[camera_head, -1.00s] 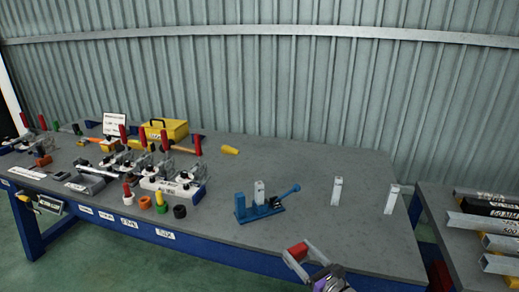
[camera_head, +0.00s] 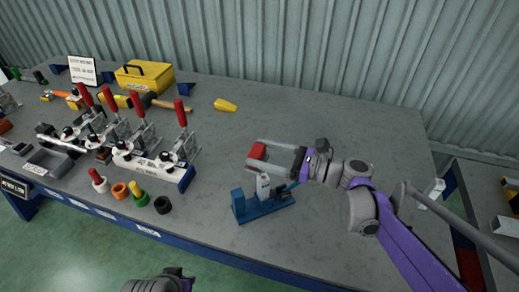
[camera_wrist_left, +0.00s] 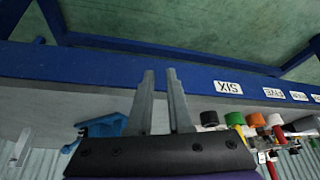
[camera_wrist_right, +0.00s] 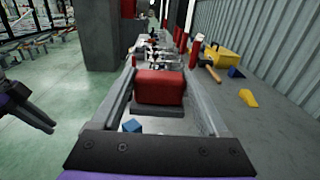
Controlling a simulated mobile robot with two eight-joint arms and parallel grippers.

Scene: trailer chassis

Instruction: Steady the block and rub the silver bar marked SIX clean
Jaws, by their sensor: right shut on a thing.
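My right gripper (camera_head: 256,151) is shut on a red block with a dark underside (camera_head: 258,151), held above the bench; the red block also fills the right wrist view (camera_wrist_right: 160,87). The blue fixture shows partly there (camera_wrist_left: 97,127).
A row of red-handled toggle clamps (camera_head: 150,165) and several coloured cups (camera_head: 130,192) stand left of the fixture. A yellow toolbox (camera_head: 143,77) and yellow wedge (camera_head: 226,105) are farther back. Another pale upright bar (camera_head: 433,193) stands right, partly behind my arm.

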